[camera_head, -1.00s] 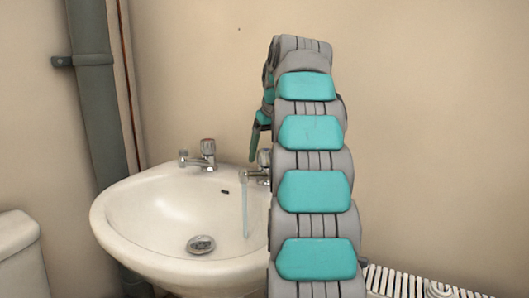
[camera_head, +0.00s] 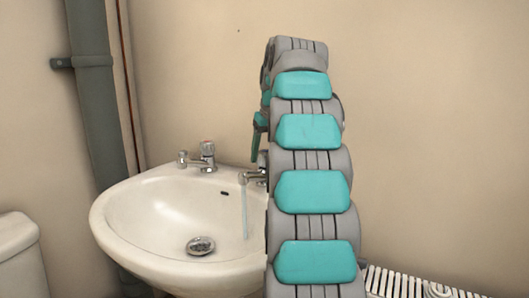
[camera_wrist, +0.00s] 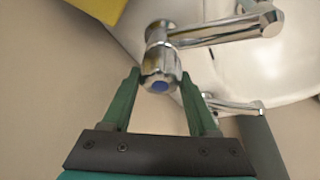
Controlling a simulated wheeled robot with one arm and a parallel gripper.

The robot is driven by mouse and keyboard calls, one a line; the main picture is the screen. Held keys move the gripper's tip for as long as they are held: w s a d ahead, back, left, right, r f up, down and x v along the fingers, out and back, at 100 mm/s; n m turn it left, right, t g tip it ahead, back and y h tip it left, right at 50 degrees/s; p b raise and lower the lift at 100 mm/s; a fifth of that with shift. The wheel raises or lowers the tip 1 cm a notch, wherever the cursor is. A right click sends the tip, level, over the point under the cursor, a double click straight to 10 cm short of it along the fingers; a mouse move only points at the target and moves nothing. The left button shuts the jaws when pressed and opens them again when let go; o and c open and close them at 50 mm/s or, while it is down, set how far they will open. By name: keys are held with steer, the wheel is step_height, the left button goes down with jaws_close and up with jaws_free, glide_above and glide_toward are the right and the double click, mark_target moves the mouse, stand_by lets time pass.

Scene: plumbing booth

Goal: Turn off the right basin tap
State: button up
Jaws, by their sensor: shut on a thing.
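The right basin tap (camera_head: 253,177) is chrome, at the back right of the white basin (camera_head: 120,215). A thin stream of water (camera_head: 244,212) falls from its spout. In the wrist view the tap's handle (camera_wrist: 160,83) has a blue-centred cap. My gripper (camera_wrist: 160,76) is shut on this handle, with one green finger on each side. In the head view my arm hides most of the tap's handle and of my gripper; one green finger (camera_head: 256,141) shows above the tap.
The left tap (camera_head: 205,156) stands at the basin's back left. A grey pipe (camera_head: 92,100) runs up the wall at left. A white cistern (camera_head: 18,250) is at lower left, a white slatted radiator (camera_head: 420,285) at lower right. A yellow thing (camera_wrist: 100,8) fills a corner of the wrist view.

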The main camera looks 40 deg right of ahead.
steer(key=m+h, duration=0.1)
steer(key=m, duration=0.1)
steer(key=m+p, duration=0.1)
steer(key=m, duration=0.1)
steer(key=shift+m+g+h, duration=0.3)
steer(key=shift+h, duration=0.1)
steer(key=shift+s+d+m+g+h, duration=0.1)
steer(key=shift+m+g+h, duration=0.4)
steer(key=shift+m, duration=1.3)
steer(key=o, duration=1.4)
